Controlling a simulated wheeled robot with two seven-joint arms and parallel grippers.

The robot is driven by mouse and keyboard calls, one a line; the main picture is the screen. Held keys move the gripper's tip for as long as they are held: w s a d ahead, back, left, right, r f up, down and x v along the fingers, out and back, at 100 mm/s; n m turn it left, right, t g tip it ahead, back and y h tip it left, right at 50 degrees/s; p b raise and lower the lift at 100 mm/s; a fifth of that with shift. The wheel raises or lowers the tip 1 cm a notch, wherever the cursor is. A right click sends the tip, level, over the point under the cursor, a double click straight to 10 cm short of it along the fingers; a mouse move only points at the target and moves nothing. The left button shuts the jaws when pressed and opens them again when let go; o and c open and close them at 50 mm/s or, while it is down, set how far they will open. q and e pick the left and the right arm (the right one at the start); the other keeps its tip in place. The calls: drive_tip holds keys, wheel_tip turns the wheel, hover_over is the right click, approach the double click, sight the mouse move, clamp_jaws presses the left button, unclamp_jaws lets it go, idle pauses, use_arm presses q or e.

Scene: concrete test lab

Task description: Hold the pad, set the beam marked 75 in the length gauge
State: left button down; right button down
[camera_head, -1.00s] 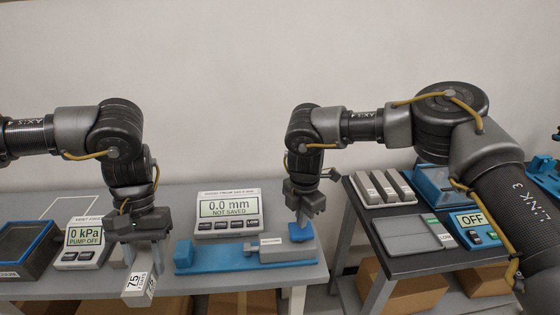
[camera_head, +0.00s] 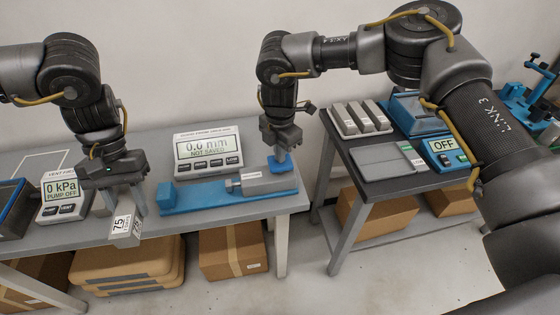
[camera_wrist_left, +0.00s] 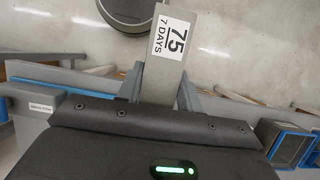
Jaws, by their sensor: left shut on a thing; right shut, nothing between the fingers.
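My left gripper (camera_head: 124,205) is shut on the grey beam marked 75 (camera_head: 124,232), held at the bench's front edge, left of the gauge. In the left wrist view the beam (camera_wrist_left: 168,50) sticks out from between the fingers (camera_wrist_left: 160,92), its "75 7 DAYS" label showing. The length gauge has a blue base (camera_head: 208,199) and a grey block (camera_head: 266,183) toward its right end; the beam is apart from it. My right gripper (camera_head: 281,155) is shut and empty, pointing down at the blue pad (camera_head: 284,168) at the right end. I cannot tell whether its fingertips touch the pad.
The gauge display (camera_head: 208,152) reads 0.0 mm, NOT SAVED. A pump box (camera_head: 62,199) reading 0 kPa, PUMP OFF stands at left. The dark table (camera_head: 385,178) at right holds several grey bars and a device (camera_head: 447,150) reading OFF. Cartons (camera_head: 232,251) stand below.

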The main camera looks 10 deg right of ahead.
use_arm(q)
drive_tip(key=shift+f+b, duration=0.7)
use_arm(e)
drive_tip(key=shift+f, duration=1.35)
drive_tip(key=shift+s, duration=0.1)
